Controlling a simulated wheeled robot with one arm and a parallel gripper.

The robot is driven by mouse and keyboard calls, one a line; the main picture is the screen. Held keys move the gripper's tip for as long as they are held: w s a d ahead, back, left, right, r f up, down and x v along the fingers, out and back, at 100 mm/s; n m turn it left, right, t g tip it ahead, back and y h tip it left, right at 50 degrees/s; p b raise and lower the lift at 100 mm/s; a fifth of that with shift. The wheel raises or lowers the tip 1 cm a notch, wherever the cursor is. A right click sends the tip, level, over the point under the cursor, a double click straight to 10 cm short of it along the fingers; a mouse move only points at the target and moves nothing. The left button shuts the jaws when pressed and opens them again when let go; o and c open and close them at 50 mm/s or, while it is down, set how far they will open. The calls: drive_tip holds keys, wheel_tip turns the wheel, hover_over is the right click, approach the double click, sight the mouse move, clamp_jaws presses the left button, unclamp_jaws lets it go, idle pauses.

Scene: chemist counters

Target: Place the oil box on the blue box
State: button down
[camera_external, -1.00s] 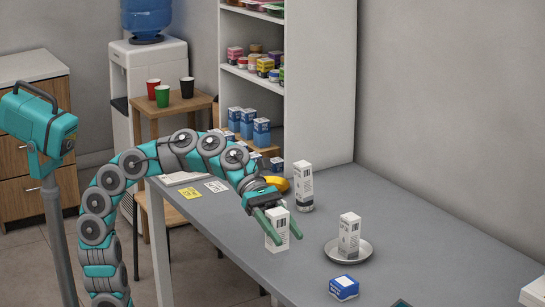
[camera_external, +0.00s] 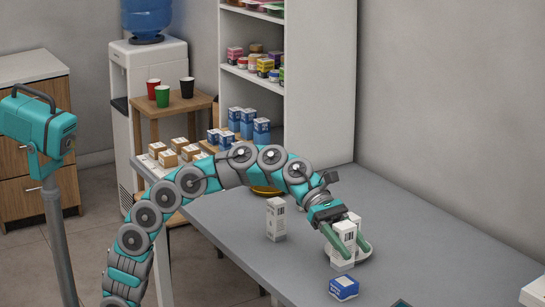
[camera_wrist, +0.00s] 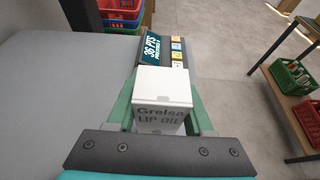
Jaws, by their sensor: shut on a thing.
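My gripper (camera_external: 346,250) is shut on a white oil box (camera_external: 343,243). In the wrist view the oil box (camera_wrist: 161,98) sits upright between the two green fingers, its label reading "Grelsa LIP OIL". The blue box (camera_external: 344,288) lies on the grey table, nearer the camera, just below the held box in the picture. The two look apart. The blue box cannot be made out in the wrist view.
Another white box (camera_external: 277,219) stands on the table (camera_external: 420,240) to the left. The table's right side is mostly clear.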

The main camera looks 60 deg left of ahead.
drive_tip(key=shift+w+d, duration=0.3)
drive_tip(key=shift+f+b, duration=0.45)
drive_tip(key=shift+f, duration=1.3)
drive_tip(key=shift+c, duration=1.4)
unclamp_jaws()
drive_tip(key=shift+f, duration=0.15)
drive_tip(key=p+v, duration=0.1)
drive_tip(key=v, duration=1.1)
